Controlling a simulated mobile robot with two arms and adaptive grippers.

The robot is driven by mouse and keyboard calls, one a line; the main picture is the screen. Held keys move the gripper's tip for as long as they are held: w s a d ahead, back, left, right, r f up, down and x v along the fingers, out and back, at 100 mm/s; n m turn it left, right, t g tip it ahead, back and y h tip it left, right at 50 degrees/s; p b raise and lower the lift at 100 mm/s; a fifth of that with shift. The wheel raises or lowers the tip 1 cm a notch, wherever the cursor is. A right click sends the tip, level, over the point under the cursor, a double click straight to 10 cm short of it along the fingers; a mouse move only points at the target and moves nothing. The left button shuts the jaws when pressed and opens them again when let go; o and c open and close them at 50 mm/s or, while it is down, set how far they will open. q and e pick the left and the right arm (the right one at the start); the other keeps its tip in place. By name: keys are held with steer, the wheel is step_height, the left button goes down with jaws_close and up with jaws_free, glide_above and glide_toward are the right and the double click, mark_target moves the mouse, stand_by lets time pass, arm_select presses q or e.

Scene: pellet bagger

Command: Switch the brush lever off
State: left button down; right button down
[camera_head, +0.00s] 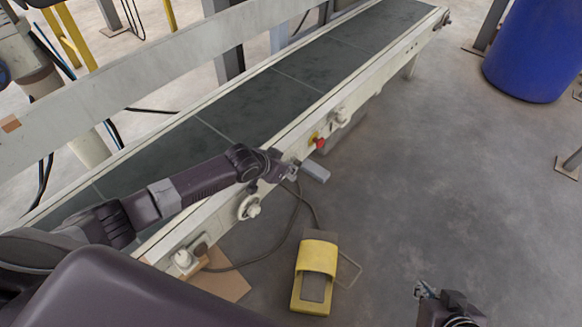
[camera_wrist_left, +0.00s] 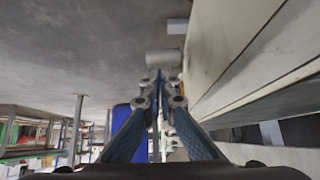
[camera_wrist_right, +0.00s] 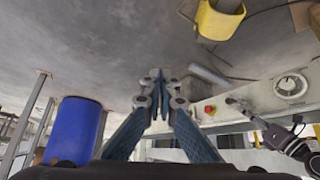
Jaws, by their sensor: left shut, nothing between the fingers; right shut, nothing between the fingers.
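A grey block-like handle (camera_head: 315,171) sticks out from the conveyor's near side, below a red button (camera_head: 318,142). It may be the brush lever; I cannot tell for sure. It also shows in the right wrist view (camera_wrist_right: 208,75). My left gripper (camera_head: 291,170) is shut and empty, just left of this handle at the conveyor edge; I cannot tell whether they touch. In the left wrist view a pale cylindrical part (camera_wrist_left: 165,57) lies just beyond its fingertips. My right gripper (camera_head: 421,289) is shut and empty, low over the floor at the right, away from the conveyor.
The conveyor (camera_head: 300,75) runs diagonally, with round knobs (camera_head: 250,207) along its near side. A yellow foot pedal (camera_head: 317,262) with a cable stands on the floor beside a cardboard sheet (camera_head: 222,284). A blue drum (camera_head: 535,50) stands far right. The floor between is free.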

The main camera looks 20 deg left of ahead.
arm_select(q)
steer(key=shift+s+a+f+t+h, duration=0.2)
steer(key=shift+s+f+t, duration=0.25)
steer(key=shift+f+t, duration=0.15)
steer(key=shift+s+a+f+t+h, duration=0.1)
steer(key=shift+s+f+t+h, duration=0.1)
steer(key=shift+s+f+t, duration=0.35)
steer(key=shift+s+a+f+p, duration=0.15)
steer(key=shift+f+p, duration=0.15)
steer(key=shift+f, duration=0.45)
arm_select(e)
steer(key=s, duration=0.1)
steer(key=s+d+f+g, duration=0.1)
steer(key=s, duration=0.1)
steer(key=shift+s+f+g, duration=0.15)
steer(key=shift+f+g, duration=0.05)
steer(key=shift+g, duration=0.1)
